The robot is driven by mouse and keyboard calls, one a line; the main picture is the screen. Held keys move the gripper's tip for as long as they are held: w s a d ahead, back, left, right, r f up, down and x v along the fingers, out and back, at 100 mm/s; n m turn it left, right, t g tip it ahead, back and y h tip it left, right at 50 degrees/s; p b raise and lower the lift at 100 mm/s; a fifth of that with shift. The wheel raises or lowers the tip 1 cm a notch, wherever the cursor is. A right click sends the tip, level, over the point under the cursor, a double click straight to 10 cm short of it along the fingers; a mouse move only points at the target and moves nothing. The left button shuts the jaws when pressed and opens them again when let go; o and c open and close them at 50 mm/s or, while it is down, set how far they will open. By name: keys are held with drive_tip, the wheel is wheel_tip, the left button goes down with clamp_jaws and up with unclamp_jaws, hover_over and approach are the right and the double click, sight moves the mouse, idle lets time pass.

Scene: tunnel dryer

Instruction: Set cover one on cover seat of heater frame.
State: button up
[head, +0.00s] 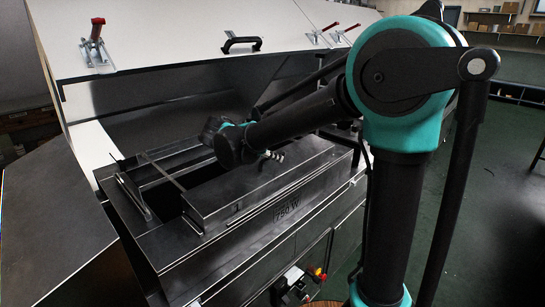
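The heater frame (160,242) is a dark metal structure inside the opened dryer, with a rectangular dark opening near its middle. A dark flat panel (245,192) lies to the right of this opening, above a front face marked "750 W". I cannot tell whether this panel is cover one or part of the frame. The cover seat cannot be told apart clearly. My gripper (272,155) is low over the panel, mostly hidden behind my forearm. Its small dark fingers show beside the forearm's end, but whether they are open, or touch or hold anything, is not clear.
The raised white hood (190,35) with a black handle (242,44) and red-handled clamps (96,40) stands behind. Thin metal rails (165,171) cross the opening. A slanted dark panel (50,225) borders the left. A red and yellow control (318,272) is on the front. Green floor is clear at right.

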drive_tip(key=v, duration=1.1)
drive_tip(key=shift+r, duration=0.25)
drive_tip(key=shift+s+a, duration=0.1)
drive_tip(key=shift+s, duration=0.1)
